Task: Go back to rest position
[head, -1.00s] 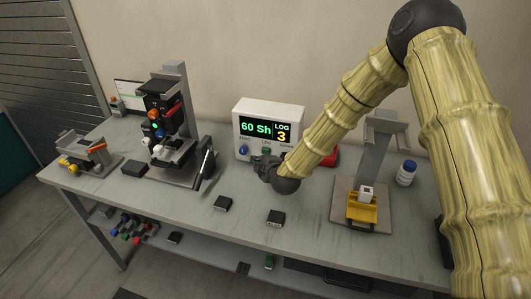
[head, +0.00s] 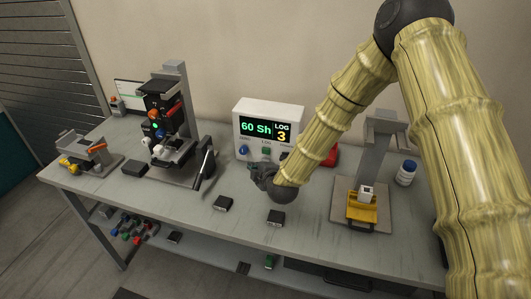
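My gripper (head: 262,176) is at the end of my arm, over the table just in front of the white display box (head: 268,112). It is small and dark in the head view, and its fingers cannot be made out clearly. My wrist hides the box's lower right part.
The table (head: 180,205) carries a dark testing stand (head: 165,115) at left and a grey stand with a yellow clamp (head: 361,207) at right. Small dark blocks (head: 222,204) (head: 276,218) lie near the front. A white bottle with a blue cap (head: 406,173) stands far right.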

